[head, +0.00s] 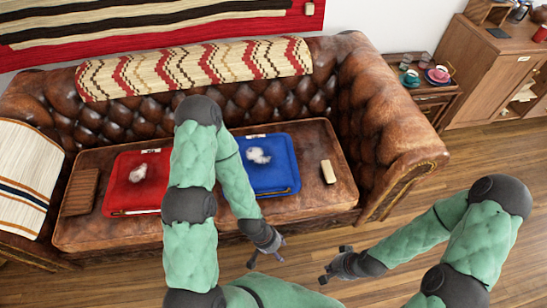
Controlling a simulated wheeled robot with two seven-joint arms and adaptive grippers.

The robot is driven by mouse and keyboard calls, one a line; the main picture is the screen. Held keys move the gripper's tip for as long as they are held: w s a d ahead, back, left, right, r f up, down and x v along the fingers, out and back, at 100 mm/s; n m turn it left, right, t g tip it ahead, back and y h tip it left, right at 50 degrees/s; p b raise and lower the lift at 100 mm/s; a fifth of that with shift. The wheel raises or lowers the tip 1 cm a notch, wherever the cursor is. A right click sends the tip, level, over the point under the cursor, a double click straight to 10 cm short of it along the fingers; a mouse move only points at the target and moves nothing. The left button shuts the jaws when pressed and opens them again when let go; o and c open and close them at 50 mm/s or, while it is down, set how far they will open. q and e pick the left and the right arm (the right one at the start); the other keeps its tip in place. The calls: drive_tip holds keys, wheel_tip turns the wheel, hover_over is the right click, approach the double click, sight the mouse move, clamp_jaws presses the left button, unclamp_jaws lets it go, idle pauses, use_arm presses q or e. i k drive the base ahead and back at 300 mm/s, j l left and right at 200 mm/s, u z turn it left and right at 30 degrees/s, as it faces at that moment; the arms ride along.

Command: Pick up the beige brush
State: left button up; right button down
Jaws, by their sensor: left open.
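The beige brush (328,172) looks like a small pale block lying on the brown leather sofa seat, right of the blue tray. My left gripper (267,260) is open and empty, in front of the sofa, below and to the left of the brush in the head view. My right gripper (335,264) has its fingers apart and is empty, over the wooden floor, below the brush in the picture. Neither gripper touches the brush, and nothing covers it.
A blue tray (284,185) and a red tray (117,197) on the sofa each hold a whitish clump. My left arm partly hides both trays. A brown ridged block (81,191) lies at the left. The sofa's right armrest (400,130) rises beyond the brush.

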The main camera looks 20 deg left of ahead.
sight(328, 173)
drive_tip(key=i+l, duration=0.2)
drive_tip(key=l, duration=0.2)
drive_tip(key=i+l, duration=0.15)
drive_tip(key=l, duration=0.25)
drive_tip(key=i+l, duration=0.2)
drive_tip(key=l, duration=0.2)
drive_tip(key=u, duration=0.4)
drive_tip(key=l+u, duration=0.15)
drive_tip(key=u, duration=0.25)
drive_tip(key=l+u, duration=0.1)
drive_tip(key=u, duration=0.3)
drive_tip(key=l+u, duration=0.1)
drive_tip(key=u, duration=0.3)
drive_tip(key=l+u, duration=0.1)
drive_tip(key=u, duration=0.35)
